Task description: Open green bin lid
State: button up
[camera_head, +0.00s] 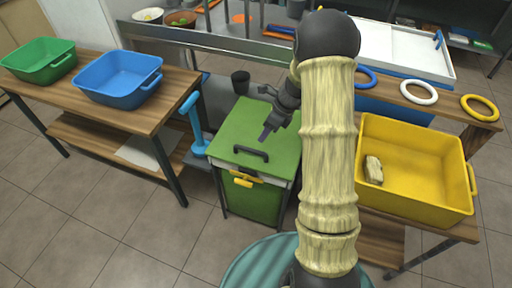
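The green bin (250,200) stands on the tiled floor in the middle, between two wooden tables. Its green lid (238,132) lies flat and closed on top, with a dark bar handle (251,153) near the front edge. A yellow latch or handle (243,181) shows on the bin's front. My gripper (266,134) hangs above the lid, behind and slightly right of the handle, apart from it in the picture. Its fingers are small and dark, and I cannot tell whether they are open or shut. My arm hides the right part of the bin.
A left table (150,108) holds a blue tub (118,80) and a green tub (40,60). A yellow tub (420,170) with a pale chunk (374,170) stands on the right table. Coloured rings lie behind it. A black cup (240,82) is behind the lid. Open floor lies front left.

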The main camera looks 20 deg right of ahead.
jog(key=b+x, duration=0.1)
jog(key=x, duration=0.7)
jog(key=shift+f, duration=0.15)
grip_shut()
